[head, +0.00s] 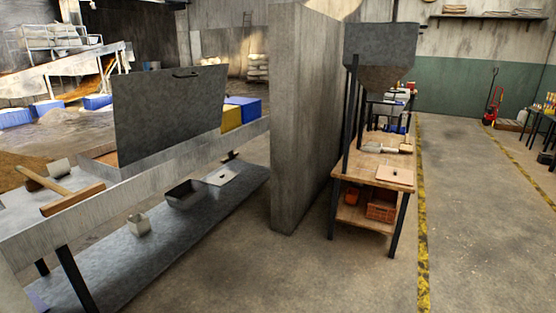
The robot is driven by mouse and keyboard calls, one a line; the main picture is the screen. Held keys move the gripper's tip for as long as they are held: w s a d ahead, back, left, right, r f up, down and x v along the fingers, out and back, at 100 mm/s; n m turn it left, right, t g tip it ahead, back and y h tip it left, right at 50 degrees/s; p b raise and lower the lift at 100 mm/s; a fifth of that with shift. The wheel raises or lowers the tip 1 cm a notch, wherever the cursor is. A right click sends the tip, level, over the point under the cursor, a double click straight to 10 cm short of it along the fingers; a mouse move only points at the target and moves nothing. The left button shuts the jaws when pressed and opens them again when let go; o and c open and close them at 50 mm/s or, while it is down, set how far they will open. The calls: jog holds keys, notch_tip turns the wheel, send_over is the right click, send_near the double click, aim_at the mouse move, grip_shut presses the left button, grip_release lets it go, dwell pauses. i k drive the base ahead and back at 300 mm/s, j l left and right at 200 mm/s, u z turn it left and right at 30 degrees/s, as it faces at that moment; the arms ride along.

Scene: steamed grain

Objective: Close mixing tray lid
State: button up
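A large flat grey lid (170,115) with a dark handle near its top edge stands steeply raised at the left. Its lower edge meets or passes behind the pale metal front wall of what looks like the mixing tray (150,172). The lid hides part of the tray's inside, and I cannot see a hinge. My gripper is not in view.
A low shelf (110,270) below the tray holds a dark open bin (185,193), a small light container (138,224) and a flat plate (221,176). A concrete wall (300,120) divides this from a wooden workbench (372,170). The floor (480,220) at right is clear.

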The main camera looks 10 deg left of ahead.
aim_at(155, 111)
jog(key=i+u, duration=0.15)
jog(key=i, duration=0.45)
jog(key=i+l+u, duration=0.15)
jog(key=i, duration=0.45)
jog(key=i+l+u, duration=0.2)
jog(key=i, duration=0.4)
jog(key=i+u, duration=0.45)
jog(key=i+l+u, duration=0.4)
jog(key=i+j, duration=0.05)
jog(key=i, duration=0.1)
